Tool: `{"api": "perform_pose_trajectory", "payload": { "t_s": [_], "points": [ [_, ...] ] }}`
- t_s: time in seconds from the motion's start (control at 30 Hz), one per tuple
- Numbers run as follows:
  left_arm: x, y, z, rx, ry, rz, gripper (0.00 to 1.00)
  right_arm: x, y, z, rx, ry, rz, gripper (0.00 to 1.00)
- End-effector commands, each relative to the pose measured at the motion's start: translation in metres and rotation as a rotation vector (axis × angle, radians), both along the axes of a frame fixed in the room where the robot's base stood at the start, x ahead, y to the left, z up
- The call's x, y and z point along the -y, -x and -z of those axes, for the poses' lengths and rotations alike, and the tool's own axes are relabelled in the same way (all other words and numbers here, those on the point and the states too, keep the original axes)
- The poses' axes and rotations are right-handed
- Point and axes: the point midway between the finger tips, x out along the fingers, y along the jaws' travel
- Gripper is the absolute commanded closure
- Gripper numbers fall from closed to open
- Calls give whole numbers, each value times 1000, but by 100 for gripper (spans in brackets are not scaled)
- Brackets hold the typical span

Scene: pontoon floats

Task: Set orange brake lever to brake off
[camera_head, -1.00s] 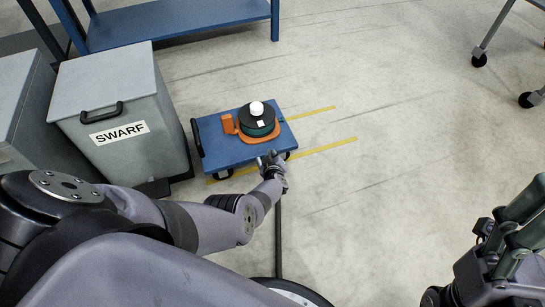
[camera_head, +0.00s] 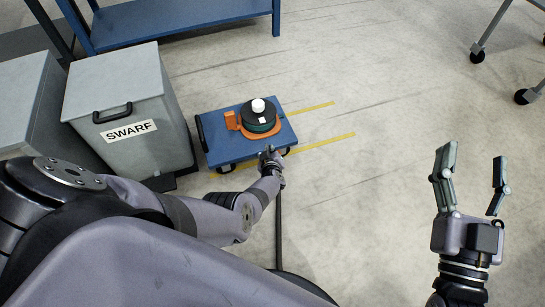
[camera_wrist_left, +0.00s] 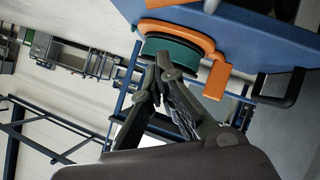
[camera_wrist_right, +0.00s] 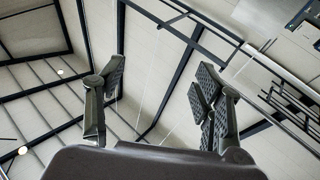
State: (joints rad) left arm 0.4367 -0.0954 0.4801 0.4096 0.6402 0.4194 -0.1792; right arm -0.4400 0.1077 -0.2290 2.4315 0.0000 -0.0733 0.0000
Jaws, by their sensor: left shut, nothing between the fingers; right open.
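A blue wheeled cart (camera_head: 225,150) stands on the floor at the middle of the head view. On it lies an orange part (camera_head: 233,120) with an upright block and a curved band around a dark and teal round item (camera_head: 259,116). The orange part also shows at the top of the left wrist view (camera_wrist_left: 216,80). I cannot tell which orange piece is the brake lever. My left gripper (camera_head: 268,152) is shut and empty at the cart's near edge, close to a wheel. My right gripper (camera_head: 470,165) is open and empty, raised over the floor at right.
A grey SWARF bin (camera_head: 130,110) stands just left of the cart. A blue bench (camera_head: 180,20) is behind. Yellow floor lines (camera_head: 325,144) run right from the cart. A wheeled grey frame (camera_head: 490,30) is at the far right. The floor between is clear.

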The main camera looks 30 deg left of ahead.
Motion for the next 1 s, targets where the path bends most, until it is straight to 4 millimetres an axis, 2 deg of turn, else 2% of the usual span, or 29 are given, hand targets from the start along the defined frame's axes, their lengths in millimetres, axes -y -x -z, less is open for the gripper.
{"api": "perform_pose_trajectory", "payload": {
  "t_s": [0.23,0.47,0.77,1.0],
  "points": [
    [7,9,-9,-1,0,1,100,5,-7,47,-268,72,16,38],
    [12,18,-15,-1,1,0,100,14,0,94,-518,135,32,38],
    [21,29,-23,-1,0,1,100,30,31,150,-845,212,51,38],
    [27,38,-30,-1,1,2,100,46,71,186,-1107,270,68,38]
  ]
}}
